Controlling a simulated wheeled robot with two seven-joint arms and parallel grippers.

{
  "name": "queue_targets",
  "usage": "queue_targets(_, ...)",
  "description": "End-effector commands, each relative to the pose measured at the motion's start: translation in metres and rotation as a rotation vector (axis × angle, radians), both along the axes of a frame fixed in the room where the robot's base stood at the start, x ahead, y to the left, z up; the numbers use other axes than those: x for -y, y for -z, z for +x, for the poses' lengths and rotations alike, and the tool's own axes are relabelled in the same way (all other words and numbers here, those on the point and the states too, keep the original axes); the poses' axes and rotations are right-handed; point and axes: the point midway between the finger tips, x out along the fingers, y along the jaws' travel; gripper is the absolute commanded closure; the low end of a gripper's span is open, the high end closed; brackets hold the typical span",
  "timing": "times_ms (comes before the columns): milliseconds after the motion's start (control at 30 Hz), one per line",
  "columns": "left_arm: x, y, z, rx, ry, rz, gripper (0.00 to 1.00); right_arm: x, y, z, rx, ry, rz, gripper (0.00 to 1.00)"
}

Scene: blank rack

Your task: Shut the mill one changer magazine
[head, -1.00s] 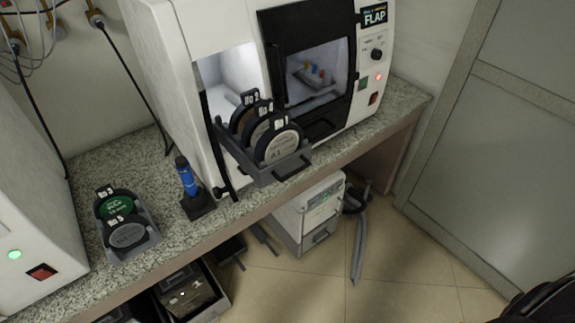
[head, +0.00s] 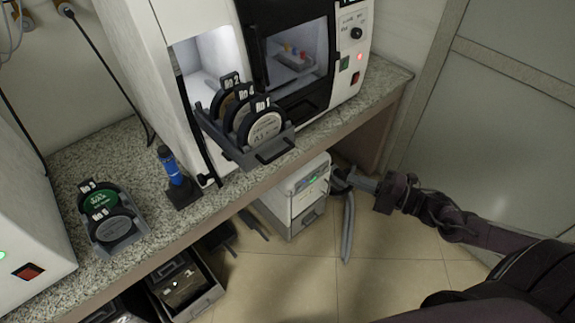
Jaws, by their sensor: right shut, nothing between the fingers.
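The changer magazine (head: 243,158) is a grey drawer pulled out from the left opening of the white mill (head: 135,50). It holds several upright black-rimmed discs (head: 263,128) with numbered tabs and juts out past the bench edge. A dark handle (head: 275,150) is on its front. My right gripper (head: 352,180) is shut and empty, at the end of my arm coming in from the right. In the picture it is below and right of the magazine, apart from it, over the hose by the floor unit. My left gripper is not in view.
A blue tool in a black stand (head: 182,195) and a tray of discs (head: 127,240) stand on the speckled bench (head: 140,165). A white unit (head: 290,210) with a grey hose (head: 347,230) is below. Open bins (head: 205,298) are at lower left.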

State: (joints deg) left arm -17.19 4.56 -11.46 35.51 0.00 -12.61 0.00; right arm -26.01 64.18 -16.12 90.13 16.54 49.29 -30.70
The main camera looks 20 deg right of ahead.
Motion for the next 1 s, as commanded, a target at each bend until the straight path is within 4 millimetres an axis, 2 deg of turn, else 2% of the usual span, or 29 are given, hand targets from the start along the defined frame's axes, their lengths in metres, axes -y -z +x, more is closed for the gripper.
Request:
queue_targets(33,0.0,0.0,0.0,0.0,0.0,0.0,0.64,-0.02,-0.024,-0.009,0.064,-0.11,-0.021,1.0)
queue_targets(100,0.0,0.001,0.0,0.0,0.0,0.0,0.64,-0.043,-0.049,-0.022,0.139,-0.23,-0.033,1.0)
queue_targets(233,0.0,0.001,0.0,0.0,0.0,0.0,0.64,-0.066,-0.074,-0.04,0.221,-0.361,-0.036,1.0)
queue_targets(333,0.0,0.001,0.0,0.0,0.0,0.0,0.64,-0.074,-0.08,-0.044,0.243,-0.393,-0.034,1.0)
queue_targets(467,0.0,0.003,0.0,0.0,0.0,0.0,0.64,-0.085,-0.083,-0.038,0.249,-0.392,-0.032,1.0)
queue_targets(667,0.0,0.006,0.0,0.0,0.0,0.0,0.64,-0.116,-0.089,-0.024,0.251,-0.391,-0.032,1.0)
queue_targets(967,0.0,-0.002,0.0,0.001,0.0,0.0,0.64,-0.166,-0.098,-0.002,0.249,-0.39,-0.031,1.0)
queue_targets(1000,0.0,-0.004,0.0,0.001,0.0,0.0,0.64,-0.165,-0.098,0.004,0.248,-0.388,-0.034,1.0)
